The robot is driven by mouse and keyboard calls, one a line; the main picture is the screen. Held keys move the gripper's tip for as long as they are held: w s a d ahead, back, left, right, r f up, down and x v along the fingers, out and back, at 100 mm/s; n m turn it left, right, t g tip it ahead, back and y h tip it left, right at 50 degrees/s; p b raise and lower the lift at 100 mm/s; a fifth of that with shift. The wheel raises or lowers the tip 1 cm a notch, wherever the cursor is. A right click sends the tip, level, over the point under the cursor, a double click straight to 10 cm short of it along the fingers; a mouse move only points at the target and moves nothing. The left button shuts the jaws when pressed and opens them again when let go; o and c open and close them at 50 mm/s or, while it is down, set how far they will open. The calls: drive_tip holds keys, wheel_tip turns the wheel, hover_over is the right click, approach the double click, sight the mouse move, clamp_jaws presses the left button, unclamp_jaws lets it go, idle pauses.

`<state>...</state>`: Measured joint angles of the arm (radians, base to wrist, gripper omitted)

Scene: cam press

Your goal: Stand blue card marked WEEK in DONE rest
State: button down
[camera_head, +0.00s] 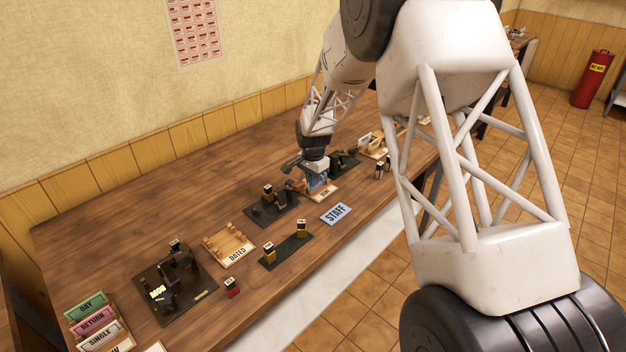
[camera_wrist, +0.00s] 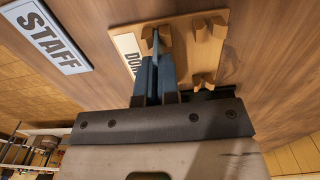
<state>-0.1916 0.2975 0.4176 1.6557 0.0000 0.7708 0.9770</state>
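The blue card (camera_head: 316,183) is between the fingers of my gripper (camera_head: 314,172), low over the DONE rest (camera_head: 323,193). In the wrist view the blue card (camera_wrist: 166,72) shows nearly edge-on, and its lettering cannot be read. My gripper (camera_wrist: 156,98) appears shut on it. The DONE rest (camera_wrist: 187,62) is a light wooden board with upright posts and a white label, partly covered by the card. The card's far end is close to the posts at the label side; whether it sits in a slot cannot be told.
A STAFF sign (camera_head: 336,213) lies beside the DONE rest. A dark stamp stand (camera_head: 270,209) is to the left, with a green mat (camera_head: 287,251), the DATED rest (camera_head: 230,249) and a black press (camera_head: 172,285) farther left. DAY, RETURN and SINGLE cards (camera_head: 93,318) stand at the table's left end.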

drive_tip(key=shift+f, duration=0.2)
idle(0.5)
drive_tip(key=c, duration=1.8)
unclamp_jaws()
drive_tip(key=o, duration=1.1)
drive_tip(key=shift+r, duration=3.5)
drive_tip(key=shift+r, duration=0.1)
